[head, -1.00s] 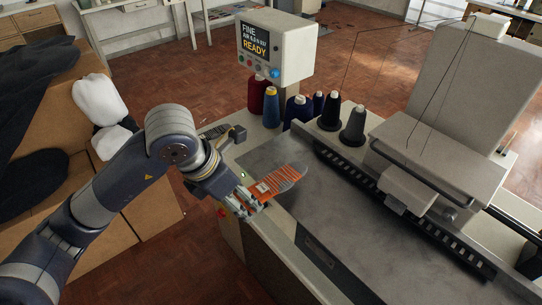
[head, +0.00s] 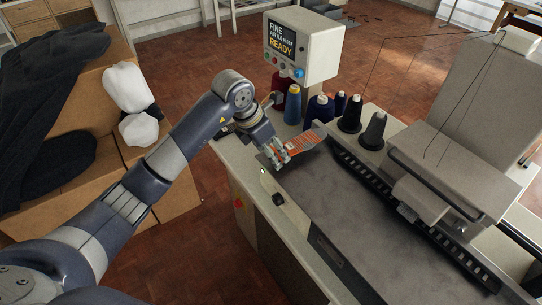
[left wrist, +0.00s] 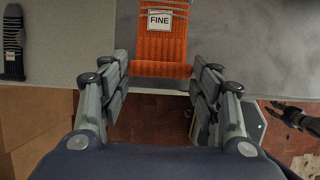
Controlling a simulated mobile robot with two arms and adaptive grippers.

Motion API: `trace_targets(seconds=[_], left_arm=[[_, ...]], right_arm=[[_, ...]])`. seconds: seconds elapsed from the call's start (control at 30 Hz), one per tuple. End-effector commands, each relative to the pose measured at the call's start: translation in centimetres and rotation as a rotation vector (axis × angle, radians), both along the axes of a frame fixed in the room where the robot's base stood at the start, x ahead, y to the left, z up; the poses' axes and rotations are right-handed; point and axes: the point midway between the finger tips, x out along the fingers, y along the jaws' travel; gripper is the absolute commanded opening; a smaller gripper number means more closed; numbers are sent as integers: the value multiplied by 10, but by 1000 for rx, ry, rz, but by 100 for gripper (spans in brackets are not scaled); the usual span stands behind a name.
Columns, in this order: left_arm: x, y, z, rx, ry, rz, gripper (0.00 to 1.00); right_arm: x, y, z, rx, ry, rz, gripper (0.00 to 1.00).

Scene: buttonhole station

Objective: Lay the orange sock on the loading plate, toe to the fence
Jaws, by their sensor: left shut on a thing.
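The orange sock (head: 302,144) with a grey toe lies flat over the near left end of the grey metal plate (head: 345,215). Its toe end points toward the black slotted rail (head: 375,185). My left gripper (head: 281,158) is shut on its near end. In the left wrist view the orange ribbed sock (left wrist: 162,50) with a "FINE" label lies between the fingertips (left wrist: 162,75). Whether the sock rests on the plate is unclear. A dark jointed shape (left wrist: 295,118) at the right looks like my right gripper; its state is unclear.
Thread cones (head: 350,118) and a display box (head: 303,45) reading "READY" stand behind the plate. The sewing head (head: 440,160) is at the right. A dark striped piece (left wrist: 13,42) lies on the table. White bundles (head: 127,88) sit on cardboard boxes at left.

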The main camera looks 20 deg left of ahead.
Motion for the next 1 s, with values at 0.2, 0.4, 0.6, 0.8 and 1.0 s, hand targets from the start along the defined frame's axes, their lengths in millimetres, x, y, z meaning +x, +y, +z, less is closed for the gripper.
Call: trace_targets(seconds=[0.2,0.4,0.6,0.8,1.0], left_arm=[[-2,-1,-26,-2,7,2,42],[-1,0,-33,0,1,1,42],[-1,0,-34,1,2,1,69],[-1,0,-34,1,2,1,78],[-1,0,-33,0,1,1,78]], right_arm=[[0,-1,14,-1,0,1,25],[0,-3,13,-4,0,2,25],[1,-4,12,-5,0,2,25],[1,-4,12,-4,0,2,25],[1,-4,13,-4,0,2,25]])
